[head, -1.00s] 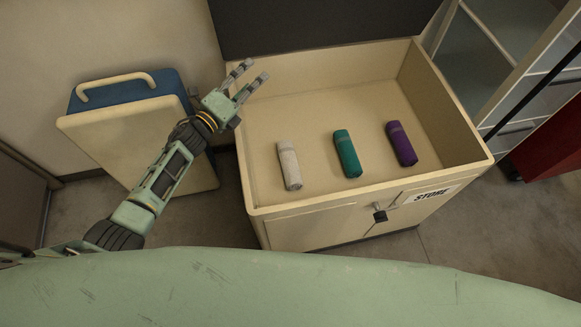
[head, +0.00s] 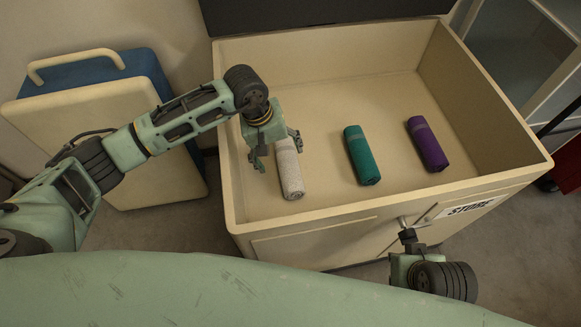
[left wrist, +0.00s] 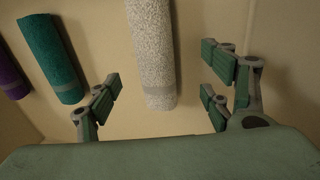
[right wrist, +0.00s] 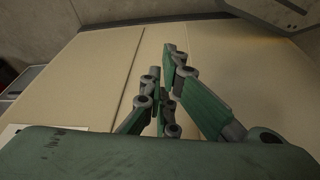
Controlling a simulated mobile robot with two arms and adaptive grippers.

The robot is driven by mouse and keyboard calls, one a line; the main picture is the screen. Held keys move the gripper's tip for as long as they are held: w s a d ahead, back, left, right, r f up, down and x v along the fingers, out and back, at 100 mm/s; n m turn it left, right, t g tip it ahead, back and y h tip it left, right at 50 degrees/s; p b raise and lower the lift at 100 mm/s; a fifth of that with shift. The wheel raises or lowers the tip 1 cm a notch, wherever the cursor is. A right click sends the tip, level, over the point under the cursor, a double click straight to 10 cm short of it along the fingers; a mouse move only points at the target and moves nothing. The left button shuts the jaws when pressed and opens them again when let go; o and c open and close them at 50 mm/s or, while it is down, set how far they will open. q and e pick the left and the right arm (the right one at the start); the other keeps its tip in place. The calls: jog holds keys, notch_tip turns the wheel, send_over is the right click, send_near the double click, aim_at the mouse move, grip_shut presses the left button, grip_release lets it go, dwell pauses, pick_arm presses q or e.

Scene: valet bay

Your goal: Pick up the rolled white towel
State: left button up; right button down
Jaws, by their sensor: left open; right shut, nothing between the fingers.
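The rolled white towel (head: 290,172) lies at the left in the open cream bin, its far end partly hidden by my left gripper. My left gripper (head: 277,160) is open and points down over the towel's far part. In the left wrist view the white towel (left wrist: 153,60) lies between the spread fingers of the left gripper (left wrist: 160,100), with bare floor showing on both sides. I see no contact. My right gripper (head: 408,240) is in front of the bin; in the right wrist view its fingers (right wrist: 163,80) are close together, with nothing held.
A teal rolled towel (head: 362,156) and a purple one (head: 428,145) lie to the right in the bin (head: 330,212). The bin's walls surround them. A cream and blue case (head: 105,110) stands left of the bin. A glass-sided cabinet (head: 520,50) is at the right.

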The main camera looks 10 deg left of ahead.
aim_at(285, 163)
pick_arm(q)
jog(key=x, duration=0.3)
jog(key=b+x, duration=0.1)
jog(key=x, duration=0.1)
jog(key=shift+s+d+f, duration=0.25)
jog(key=shift+d+f, duration=0.05)
jog(key=shift+d, duration=0.15)
jog(key=shift+w+d+f, duration=0.1)
jog(key=shift+f, duration=0.4)
pick_arm(e)
jog(key=v, duration=0.4)
pick_arm(q)
jog(key=shift+c, duration=0.5)
jog(key=c, duration=1.1)
jog(key=shift+c, duration=0.4)
jog(key=shift+r, duration=0.15)
